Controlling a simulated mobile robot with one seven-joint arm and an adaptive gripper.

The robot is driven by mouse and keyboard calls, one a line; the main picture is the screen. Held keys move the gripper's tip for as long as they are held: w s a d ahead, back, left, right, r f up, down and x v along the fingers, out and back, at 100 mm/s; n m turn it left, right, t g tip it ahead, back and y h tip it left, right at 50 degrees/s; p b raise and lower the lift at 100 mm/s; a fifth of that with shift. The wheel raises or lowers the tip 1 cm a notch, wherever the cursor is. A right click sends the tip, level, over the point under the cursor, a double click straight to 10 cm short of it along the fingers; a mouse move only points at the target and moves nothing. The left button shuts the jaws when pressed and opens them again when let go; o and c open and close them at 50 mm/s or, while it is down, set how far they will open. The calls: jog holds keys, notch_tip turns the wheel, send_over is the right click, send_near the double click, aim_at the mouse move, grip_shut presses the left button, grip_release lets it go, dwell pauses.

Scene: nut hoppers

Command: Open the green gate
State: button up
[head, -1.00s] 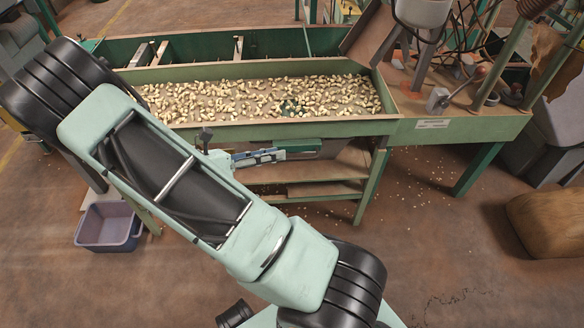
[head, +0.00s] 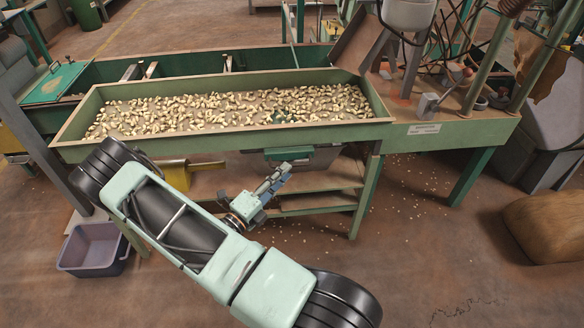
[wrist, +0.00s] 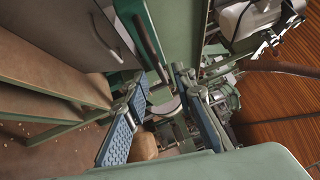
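A green piece (head: 290,153), likely the gate, shows under the front edge of the nut tray in the head view. In the wrist view a green part (wrist: 131,12) shows at the top, with a dark bar-like handle (wrist: 150,42) beside it. My gripper (head: 283,172) is below and just in front of the green piece in the head view, pointing up and right. In the wrist view my gripper (wrist: 162,80) has its two blue-padded fingers apart with nothing between them. I cannot tell whether it touches the handle.
The long green tray (head: 110,95) full of nuts stands above my gripper. Wooden shelves (head: 318,182) are below it. A grey-purple bin (head: 92,258) sits on the floor at left. A brown sack (head: 545,228) lies at right. Open floor is in front.

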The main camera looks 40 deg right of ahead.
aim_at(292, 165)
jog(key=shift+b+x, duration=0.35)
jog(key=shift+x, duration=1.95)
grip_shut()
